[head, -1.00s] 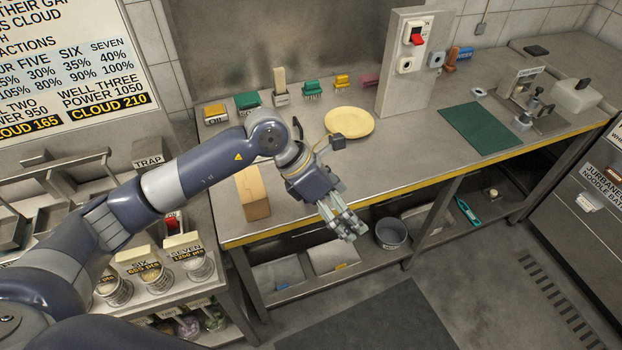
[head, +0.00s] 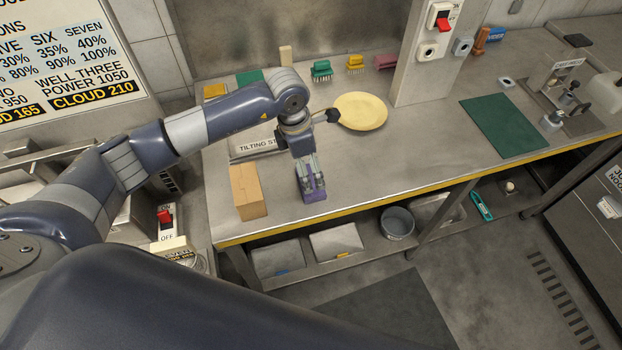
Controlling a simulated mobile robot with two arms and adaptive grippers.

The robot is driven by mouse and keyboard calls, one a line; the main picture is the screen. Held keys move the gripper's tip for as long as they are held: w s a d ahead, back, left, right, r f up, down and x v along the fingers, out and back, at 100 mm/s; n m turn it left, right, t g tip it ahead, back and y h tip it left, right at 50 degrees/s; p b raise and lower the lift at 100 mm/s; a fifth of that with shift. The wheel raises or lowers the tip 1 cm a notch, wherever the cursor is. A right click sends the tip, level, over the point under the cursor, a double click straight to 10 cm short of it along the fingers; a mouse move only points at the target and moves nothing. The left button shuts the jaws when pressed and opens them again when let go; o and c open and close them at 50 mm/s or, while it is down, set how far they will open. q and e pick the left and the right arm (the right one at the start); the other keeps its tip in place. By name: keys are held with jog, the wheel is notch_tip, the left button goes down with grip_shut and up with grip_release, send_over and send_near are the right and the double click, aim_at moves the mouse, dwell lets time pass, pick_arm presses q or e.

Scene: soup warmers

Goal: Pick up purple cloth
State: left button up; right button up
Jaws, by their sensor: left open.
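A small purple thing, which looks like the purple cloth (head: 315,197), shows on the steel counter (head: 400,165) near its front edge. My left gripper (head: 312,188) points down right over it, with its fingers open around or just above it. The fingers hide much of the purple thing, and I cannot tell whether they touch it. My right gripper is not in view.
A wooden block (head: 247,192) stands just left of my left gripper. A yellow plate (head: 361,111) lies behind it to the right. A green mat (head: 503,127) lies farther right. Several coloured brushes line the back wall. The counter right of the gripper is clear.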

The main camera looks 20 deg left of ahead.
aim_at(311, 179)
pick_arm(q)
jog(key=f, duration=0.1)
jog(key=f+p, duration=0.1)
jog(key=f, duration=0.1)
jog(key=f+p, duration=0.1)
jog(key=shift+s+d+f, duration=0.1)
jog(key=shift+d+f, duration=0.1)
jog(key=shift+d, duration=0.1)
jog(key=shift+f, duration=0.45)
jog(key=c, duration=1)
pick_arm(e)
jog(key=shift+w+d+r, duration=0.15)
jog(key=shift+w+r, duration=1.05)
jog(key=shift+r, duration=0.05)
